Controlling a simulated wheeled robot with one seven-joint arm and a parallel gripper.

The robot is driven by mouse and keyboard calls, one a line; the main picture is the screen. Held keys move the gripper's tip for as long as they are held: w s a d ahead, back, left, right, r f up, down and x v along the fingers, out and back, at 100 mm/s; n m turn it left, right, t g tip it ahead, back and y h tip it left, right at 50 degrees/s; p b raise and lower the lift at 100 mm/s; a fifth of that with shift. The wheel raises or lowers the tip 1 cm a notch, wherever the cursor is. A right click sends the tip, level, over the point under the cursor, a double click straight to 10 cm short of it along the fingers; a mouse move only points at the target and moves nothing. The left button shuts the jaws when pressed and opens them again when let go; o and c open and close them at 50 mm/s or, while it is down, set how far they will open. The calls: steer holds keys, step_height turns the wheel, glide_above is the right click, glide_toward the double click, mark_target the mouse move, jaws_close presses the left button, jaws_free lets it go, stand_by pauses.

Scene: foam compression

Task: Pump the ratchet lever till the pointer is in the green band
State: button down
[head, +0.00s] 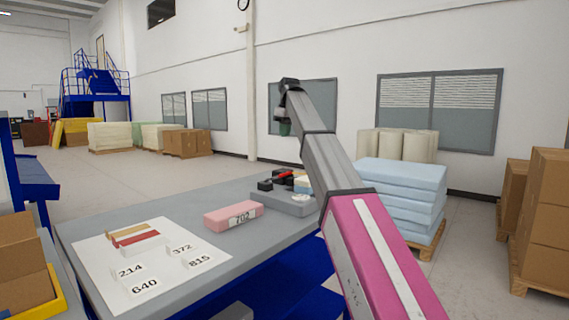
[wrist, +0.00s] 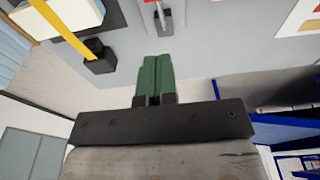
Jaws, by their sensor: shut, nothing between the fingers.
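The press fixture (head: 290,200) stands at the far end of the grey table, with black and red parts on its base. In the wrist view a grey rod (wrist: 160,12) with a dark mount shows at the top edge, red above it; it may be the ratchet lever, cut off by the frame. My gripper (wrist: 155,58) has green fingers pressed together, with nothing between them, apart from the rod. In the head view my gripper (head: 284,129) is raised above the fixture. I cannot make out the pointer or the green band in either view.
A white sheet (head: 115,285) holds number cards and coloured strips. In the wrist view a yellow strip (wrist: 62,28) and black block (wrist: 99,58) are at upper left. Blue foam slabs (head: 400,190) stand behind.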

glide_above(283, 197)
steer(key=w, duration=0.2)
step_height(283, 197, down, 12)
steer(key=shift+d+f, duration=0.35)
steer(key=shift+f, duration=0.5)
steer(key=shift+s+d+f+y, duration=0.25)
steer(key=shift+s+f+y, duration=0.05)
steer(key=shift+f, duration=0.05)
steer(key=f+y, duration=0.1)
steer(key=s+d+f+t, duration=0.1)
steer(key=f, duration=0.1)
steer(key=d+f+t+y, duration=0.1)
steer(key=f, duration=0.1)
steer(key=shift+s+d+y, duration=0.15)
steer(key=shift+s+y, duration=0.15)
steer(key=shift+s, duration=0.1)
steer(key=shift+f, duration=0.4)
